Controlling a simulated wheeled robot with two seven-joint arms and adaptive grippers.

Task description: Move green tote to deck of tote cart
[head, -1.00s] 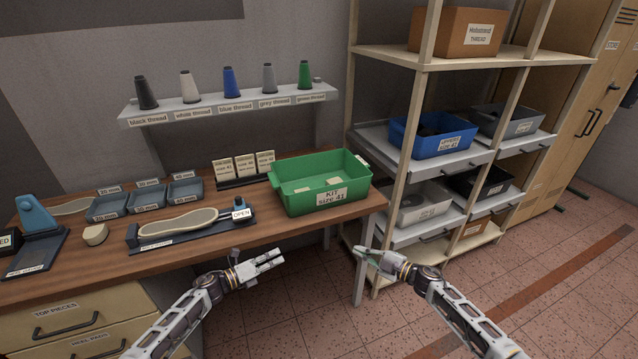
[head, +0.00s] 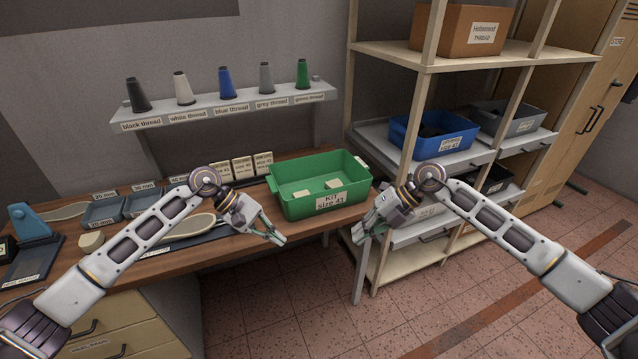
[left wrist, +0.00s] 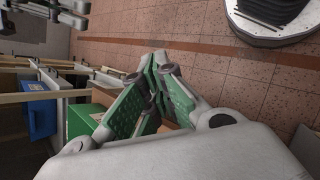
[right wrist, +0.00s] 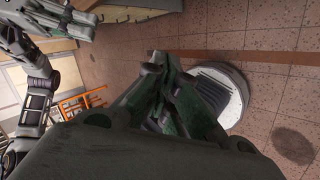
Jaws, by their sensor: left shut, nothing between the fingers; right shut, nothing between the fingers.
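The green tote (head: 318,205), labelled KIT size 41, stands upright at the right end of the wooden bench, with a few pale pieces inside. Part of it shows in the left wrist view (left wrist: 84,119). My left gripper (head: 277,238) is shut and empty, just in front of the tote's left side and apart from it. My right gripper (head: 362,234) is shut and empty, in front of the tote's right end. Its fingers show closed in the right wrist view (right wrist: 158,70). No tote cart can be made out for certain.
A shelf rack with a blue bin (head: 434,134) and grey bins stands right of the bench. A last holder and small trays lie left of the tote, partly behind my left arm. An orange frame (right wrist: 82,104) shows in the right wrist view. The tiled floor in front is clear.

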